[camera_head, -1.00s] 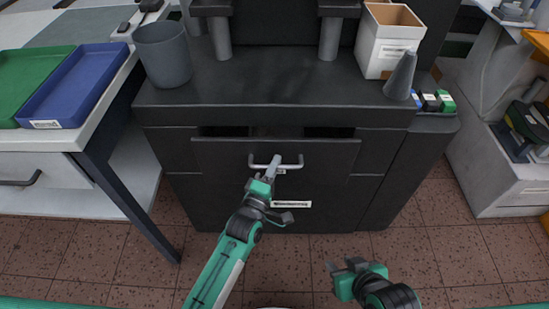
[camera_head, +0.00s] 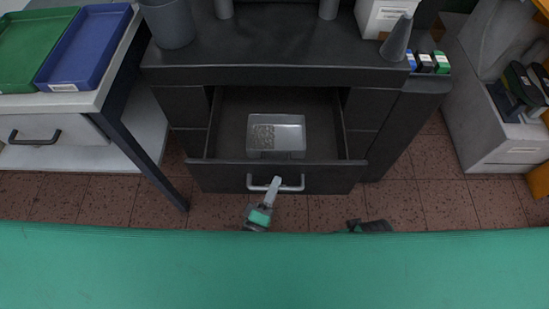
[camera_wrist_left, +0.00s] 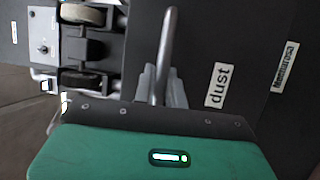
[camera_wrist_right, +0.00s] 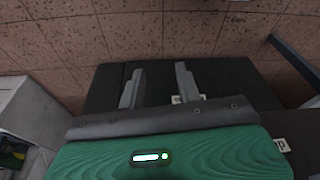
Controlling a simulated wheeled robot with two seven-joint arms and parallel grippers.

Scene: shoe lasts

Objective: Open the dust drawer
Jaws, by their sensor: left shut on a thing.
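The dust drawer (camera_head: 225,178) is a dark drawer in the middle of the black cabinet. It is pulled well out, and a clear-grey tray (camera_head: 290,132) with grey grit shows inside it. My left gripper (camera_head: 274,186) is shut on the drawer's metal bar handle (camera_head: 292,185). In the left wrist view the handle (camera_wrist_left: 167,50) runs between the fingers, beside a white "dust" label (camera_wrist_left: 218,85). My right gripper (camera_wrist_right: 160,85) is open and empty; in the head view only a dark part of it shows, low and right of the drawer.
On the cabinet top (camera_head: 270,45) stand a grey bin (camera_head: 170,25), a grey cone (camera_head: 397,38) and a white box (camera_head: 383,18). A side table with a blue tray (camera_head: 85,50) is at left, grey shelving (camera_head: 475,130) at right. Tiled floor (camera_head: 440,205) is clear between.

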